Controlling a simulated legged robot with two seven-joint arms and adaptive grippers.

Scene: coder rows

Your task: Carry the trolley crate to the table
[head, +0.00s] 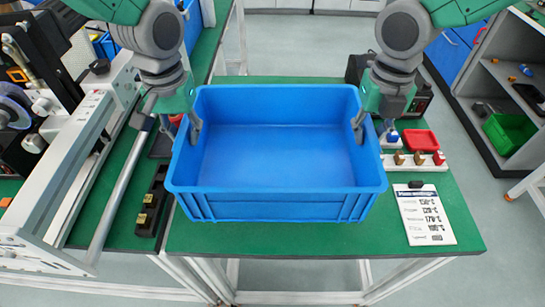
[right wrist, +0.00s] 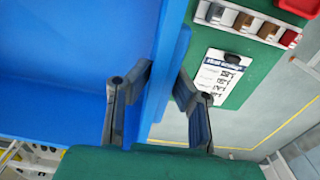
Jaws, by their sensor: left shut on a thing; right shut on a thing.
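The blue crate (head: 275,155) is empty and level in the head view, over the green-topped table (head: 340,238). I cannot tell whether it rests on the table or hangs just above it. My left gripper (head: 194,128) is shut on the crate's left wall. My right gripper (head: 358,125) is shut on its right wall. In the right wrist view, the fingers of my right gripper (right wrist: 155,95) sit on both sides of the blue crate wall (right wrist: 165,75). The trolley cannot be told apart with certainty.
A printed card (head: 425,215) lies right of the crate, with a red tray (head: 420,141) and a white strip of small parts (head: 412,161) behind it. A white-framed machine (head: 75,165) stands close on the left. A shelf with a green bin (head: 508,132) stands far right.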

